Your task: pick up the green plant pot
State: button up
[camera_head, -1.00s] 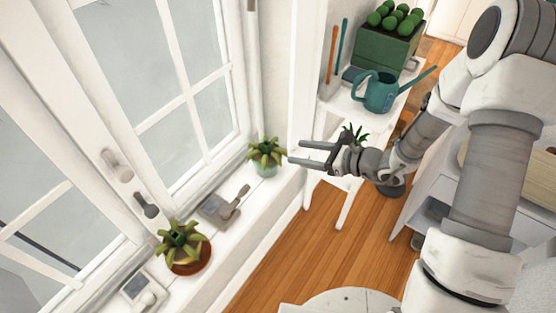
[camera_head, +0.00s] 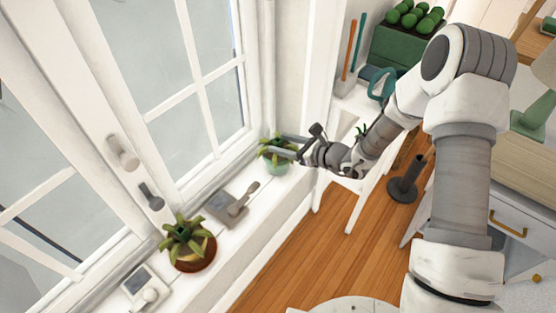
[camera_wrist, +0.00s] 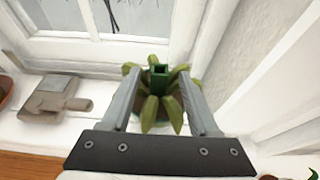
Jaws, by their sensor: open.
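The green plant pot (camera_head: 277,167) stands on the white window sill at the sill's far end, with a spiky green plant in it. My gripper (camera_head: 284,146) is open, with its fingers reaching over the plant from the right. In the wrist view the plant (camera_wrist: 158,92) sits between the two open fingers of my gripper (camera_wrist: 163,95). The leaves hide most of the pot there, and I cannot tell whether the fingers touch them.
On the sill are a brown pot with a plant (camera_head: 190,252), a grey handled object (camera_head: 228,206) and a small white device (camera_head: 144,288). The window (camera_head: 165,90) stands close behind. A white shelf holds a teal watering can (camera_head: 381,82).

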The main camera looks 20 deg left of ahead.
jog(key=b+x, duration=0.1)
jog(key=x, duration=0.4)
jog(key=shift+a, duration=0.1)
grip_shut()
dwell(1.2)
